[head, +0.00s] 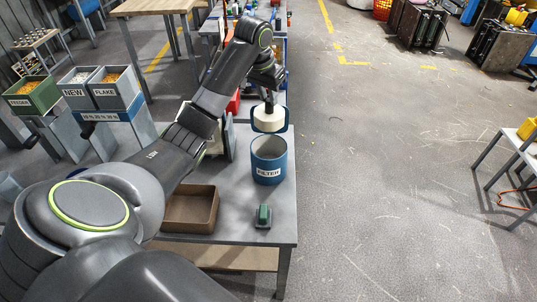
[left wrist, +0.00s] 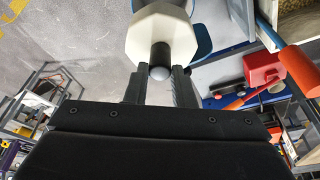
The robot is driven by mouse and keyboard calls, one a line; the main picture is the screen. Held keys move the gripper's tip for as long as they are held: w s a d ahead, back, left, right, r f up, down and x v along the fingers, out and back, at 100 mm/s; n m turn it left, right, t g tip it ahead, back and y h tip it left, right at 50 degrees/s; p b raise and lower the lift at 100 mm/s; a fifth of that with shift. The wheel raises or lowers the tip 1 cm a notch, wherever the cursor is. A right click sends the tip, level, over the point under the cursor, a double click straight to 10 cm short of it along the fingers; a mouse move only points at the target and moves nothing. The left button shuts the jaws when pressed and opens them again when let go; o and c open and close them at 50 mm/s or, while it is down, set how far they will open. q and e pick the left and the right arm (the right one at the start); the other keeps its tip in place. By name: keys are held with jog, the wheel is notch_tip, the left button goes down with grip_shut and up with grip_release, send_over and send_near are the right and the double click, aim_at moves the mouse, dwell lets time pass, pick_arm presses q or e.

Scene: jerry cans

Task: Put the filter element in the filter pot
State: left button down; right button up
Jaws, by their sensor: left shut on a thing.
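My left gripper (head: 268,84) is shut on the dark stem of the filter element (head: 268,121), a cream-white block. The element hangs above the filter pot (head: 268,170), an open blue cylinder labelled FILTER on the grey table. In the head view it lines up roughly with the pot's mouth and appears clear of the rim. In the left wrist view, my left gripper (left wrist: 159,78) grips the stem below the white octagonal element (left wrist: 160,32). A blue part shows behind the element in both views; I cannot tell how it is attached. My right gripper is not in view.
On the grey table (head: 232,225) are a brown tray (head: 190,226) and a small green block on a grey base (head: 263,215). Labelled bins (head: 88,90) stand at the left. A red object (left wrist: 263,68) lies behind the gripper. Open floor is at the right.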

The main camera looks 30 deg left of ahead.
aim_at(260, 121)
pick_arm(q)
notch_tip(260, 121, down, 20)
jog(key=p, duration=0.1)
jog(key=shift+p, duration=0.35)
jog(key=c, duration=1.2)
grip_release()
jog(key=shift+c, duration=0.2)
jog(key=v, duration=1.2)
jog(key=shift+s+r, duration=0.1)
jog(key=shift+r, duration=0.05)
